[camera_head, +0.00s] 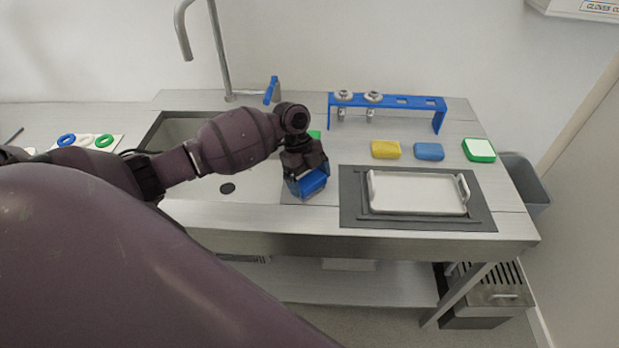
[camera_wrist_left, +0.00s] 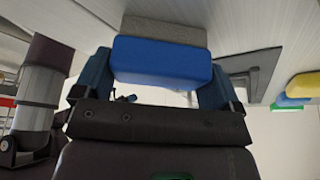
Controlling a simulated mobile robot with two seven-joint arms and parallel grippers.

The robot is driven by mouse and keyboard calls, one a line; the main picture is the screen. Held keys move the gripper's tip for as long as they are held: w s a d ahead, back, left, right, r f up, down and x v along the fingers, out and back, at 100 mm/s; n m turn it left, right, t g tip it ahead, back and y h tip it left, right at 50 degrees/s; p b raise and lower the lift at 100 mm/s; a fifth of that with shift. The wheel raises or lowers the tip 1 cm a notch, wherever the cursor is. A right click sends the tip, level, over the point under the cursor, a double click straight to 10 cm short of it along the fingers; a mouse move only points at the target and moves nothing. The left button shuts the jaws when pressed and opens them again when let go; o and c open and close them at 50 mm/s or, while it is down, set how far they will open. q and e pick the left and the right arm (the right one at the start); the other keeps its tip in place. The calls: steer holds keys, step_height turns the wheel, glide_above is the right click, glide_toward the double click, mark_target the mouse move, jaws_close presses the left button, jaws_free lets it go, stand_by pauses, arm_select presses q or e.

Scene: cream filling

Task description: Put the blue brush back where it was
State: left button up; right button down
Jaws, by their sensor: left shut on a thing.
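My left gripper (camera_head: 308,184) is shut on the blue brush (camera_head: 314,183), a blue block over the counter between the sink and the white tray. The brush also shows in the left wrist view (camera_wrist_left: 162,62), between the two fingers (camera_wrist_left: 160,85). A grey layer (camera_wrist_left: 165,30) lies against its far side there. Whether the brush touches the surface cannot be told. My right gripper is not in view.
The white tray (camera_head: 417,208) sits on a dark mat (camera_head: 350,215) to the right. Behind it are a yellow block (camera_head: 385,149), a blue block (camera_head: 429,151), a green-and-white block (camera_head: 479,155) and a blue rack (camera_head: 415,101). The sink (camera_head: 180,125) and faucet (camera_head: 222,50) are left.

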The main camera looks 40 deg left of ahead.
arm_select(q)
steer(key=o, duration=0.6)
steer(key=shift+a+r, duration=0.2)
steer(key=shift+r, duration=0.25)
steer(key=v, duration=1.1)
steer(key=shift+b, duration=0.35)
steer(key=shift+w, duration=0.1)
